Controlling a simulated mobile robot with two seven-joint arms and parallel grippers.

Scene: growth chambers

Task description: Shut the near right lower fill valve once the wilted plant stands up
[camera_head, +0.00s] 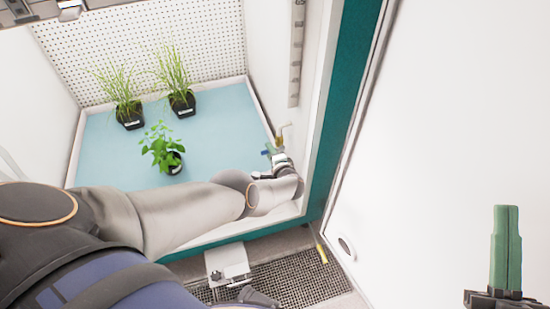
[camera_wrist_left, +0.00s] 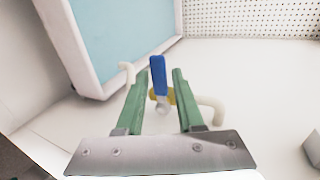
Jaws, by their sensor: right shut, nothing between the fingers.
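My left arm reaches into the growth chamber, and its gripper (camera_head: 269,152) is by the right wall, low down. In the left wrist view the left gripper (camera_wrist_left: 158,88) has its green fingers apart. The blue handle of the fill valve (camera_wrist_left: 158,70) stands between them, with a gap visible on each side. The valve's yellow body (camera_wrist_left: 165,96) sits behind, partly hidden, on a pale bent pipe (camera_wrist_left: 208,104). A broad-leaved plant (camera_head: 161,147) in a dark pot holds its green leaves up and spread. My right gripper (camera_head: 506,245) is shut and empty at the lower right.
Two grassy plants (camera_head: 117,84) (camera_head: 172,68) in black pots stand further back on the blue tray floor (camera_head: 215,120). The teal door frame (camera_head: 335,120) edges the chamber on the right. A dark floor grating (camera_head: 290,283) lies below.

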